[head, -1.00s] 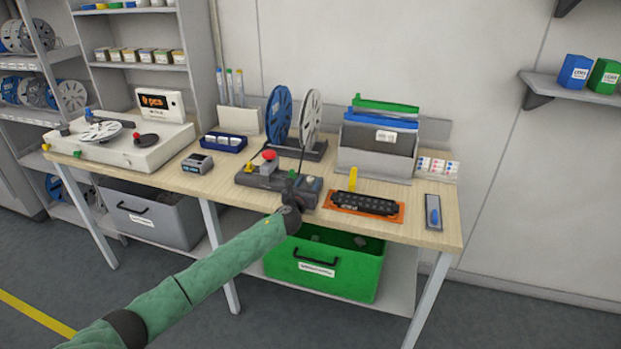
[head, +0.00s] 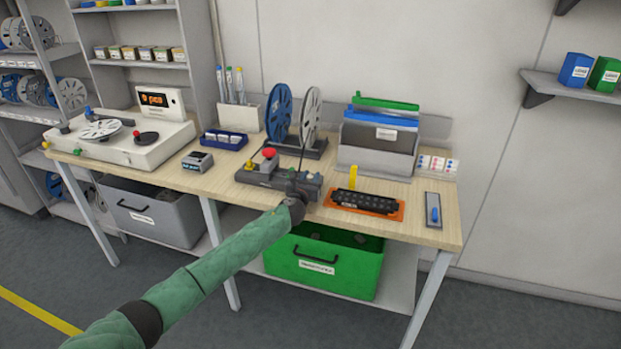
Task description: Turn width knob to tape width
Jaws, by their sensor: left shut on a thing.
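A grey feeder device (head: 262,178) stands on the wooden bench, with a red knob (head: 269,153) on top and a yellow knob (head: 249,165) at its left end. My left arm, in a green sleeve, reaches in from the lower left. My left gripper (head: 297,186) is at the right part of the device's front edge and is shut on a part there. My wrist hides most of the gripper and that part, so I cannot tell which knob it is. My right gripper is not in view.
A blue reel (head: 279,112) and a white reel (head: 310,115) stand behind the device. An orange tray (head: 364,206) with a black strip lies to its right. A small grey box (head: 197,161) sits to its left. A green bin (head: 322,262) is below the bench.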

